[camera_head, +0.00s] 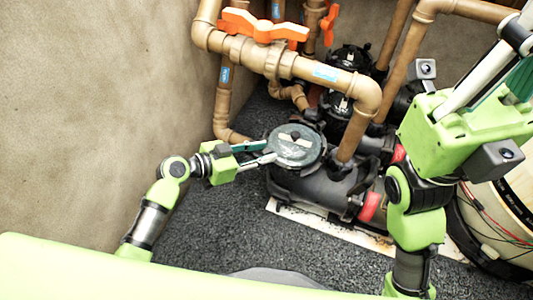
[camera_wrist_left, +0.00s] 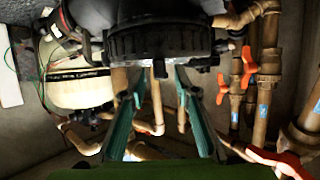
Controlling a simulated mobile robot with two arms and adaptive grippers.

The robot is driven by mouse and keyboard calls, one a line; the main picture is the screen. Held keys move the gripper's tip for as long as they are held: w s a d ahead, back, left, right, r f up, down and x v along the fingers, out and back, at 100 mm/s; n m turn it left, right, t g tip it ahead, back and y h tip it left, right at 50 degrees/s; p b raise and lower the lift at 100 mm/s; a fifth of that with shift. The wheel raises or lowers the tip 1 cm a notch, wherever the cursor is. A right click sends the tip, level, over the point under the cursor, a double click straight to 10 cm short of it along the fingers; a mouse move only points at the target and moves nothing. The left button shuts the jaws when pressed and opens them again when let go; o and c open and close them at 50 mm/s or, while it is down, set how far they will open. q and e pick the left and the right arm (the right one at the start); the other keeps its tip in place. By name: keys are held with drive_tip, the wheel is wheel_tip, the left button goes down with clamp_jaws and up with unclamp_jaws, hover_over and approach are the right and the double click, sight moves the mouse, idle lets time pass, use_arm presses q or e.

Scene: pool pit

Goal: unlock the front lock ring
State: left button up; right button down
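The front lock ring (camera_head: 296,147) is a dark ring around the lid of the nearest black pump. In the left wrist view the dark ribbed ring (camera_wrist_left: 160,40) fills the top middle, with a short tab (camera_wrist_left: 160,69) pointing toward me. My left gripper (camera_head: 269,150) reaches in from the left at the ring's left edge. Its two teal fingers are spread, one on each side of the tab, with visible gaps. I cannot tell whether the fingertips touch the ring. My right gripper (camera_head: 507,65) is raised at the upper right, partly cut off by the frame, away from the ring.
Brown pipes (camera_head: 330,75) with an orange valve handle (camera_head: 262,25) stand behind the ring. A second black pump (camera_head: 350,58) is farther back. A tan cylindrical tank (camera_head: 490,215) is at the right. The dark gravel (camera_head: 215,240) at the front left is clear.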

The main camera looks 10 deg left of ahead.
use_arm(q)
drive_tip(key=shift+x, duration=0.95)
drive_tip(key=shift+c, duration=0.3)
clamp_jaws()
